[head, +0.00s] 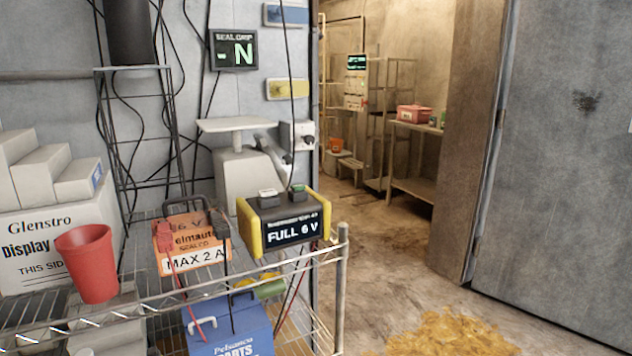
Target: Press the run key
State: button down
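A black box with yellow ends, its front reading "FULL 6 V" (292,233), stands at the right end of the wire rack's upper shelf. On its top are a green key (298,189) at right and a whitish key (267,194) at left. Any lettering on the keys is too small to read, so I cannot tell which is the run key. Neither key looks covered. A wall display (233,50) headed "SEAL GRIP" shows "- N" in green. My gripper is not in view.
Left of the box on the wire rack (342,290) are an orange battery (190,242) with clips and leads, a red cup (87,263) and a white carton (48,245). A blue case (230,325) sits below. Yellowish scraps (450,335) lie on the floor; the doorway beyond is open.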

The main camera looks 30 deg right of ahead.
aim_at(299, 187)
jog(key=l, duration=0.8)
jog(key=i+l, duration=0.1)
jog(key=l, duration=0.75)
